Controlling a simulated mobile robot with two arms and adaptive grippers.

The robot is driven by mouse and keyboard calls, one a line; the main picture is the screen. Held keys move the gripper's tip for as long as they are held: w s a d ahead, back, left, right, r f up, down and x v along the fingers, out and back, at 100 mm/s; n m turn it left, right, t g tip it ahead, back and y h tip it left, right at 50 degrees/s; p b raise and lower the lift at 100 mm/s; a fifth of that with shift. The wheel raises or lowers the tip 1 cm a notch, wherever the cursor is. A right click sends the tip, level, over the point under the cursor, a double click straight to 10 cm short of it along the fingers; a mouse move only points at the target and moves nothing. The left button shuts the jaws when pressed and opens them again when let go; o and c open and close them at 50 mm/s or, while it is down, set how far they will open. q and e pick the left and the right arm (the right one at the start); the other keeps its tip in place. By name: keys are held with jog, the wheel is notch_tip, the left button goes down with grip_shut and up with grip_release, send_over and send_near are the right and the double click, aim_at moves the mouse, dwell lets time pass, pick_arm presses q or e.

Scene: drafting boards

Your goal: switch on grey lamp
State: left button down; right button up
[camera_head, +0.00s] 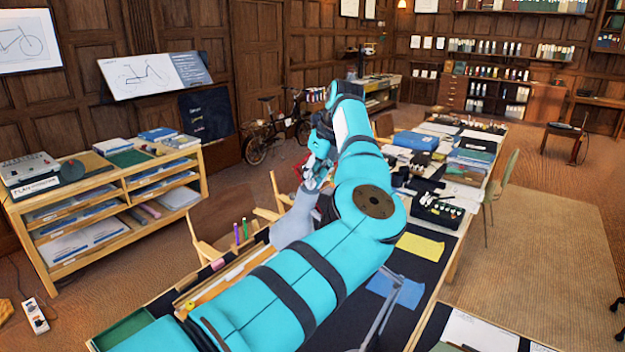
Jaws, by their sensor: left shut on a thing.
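The grey lamp shows in the head view as a pale grey shade (293,226) over the desk, with a thin grey arm section at the lower right of my arm. My turquoise left arm hides the part between them. My left gripper (311,184) is at the top end of the shade, shut on it, as far as the small view shows. I cannot make out the lamp's switch or whether the lamp is lit. My right gripper is not in view.
The dark desk mat (425,268) holds a yellow cloth (420,246) and a blue cloth (396,290). A black tray of small bottles (437,211) and book stacks lie farther back.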

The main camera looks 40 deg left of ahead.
pick_arm(q)
jog(key=m+b, duration=0.2)
jog(key=m, duration=0.3)
jog(key=shift+w+f, duration=0.1)
jog(key=shift+w, duration=0.05)
jog(key=m+b, duration=0.1)
jog(key=m, duration=0.4)
jog(key=shift+t, duration=0.3)
jog(key=shift+m+b, duration=0.3)
jog(key=shift+m, duration=0.1)
jog(key=c, duration=1.5)
grip_release()
jog(key=shift+o, duration=0.2)
jog(key=shift+d, duration=0.1)
jog(key=shift+r, duration=0.2)
jog(key=v, duration=1.1)
jog(key=shift+r, duration=0.4)
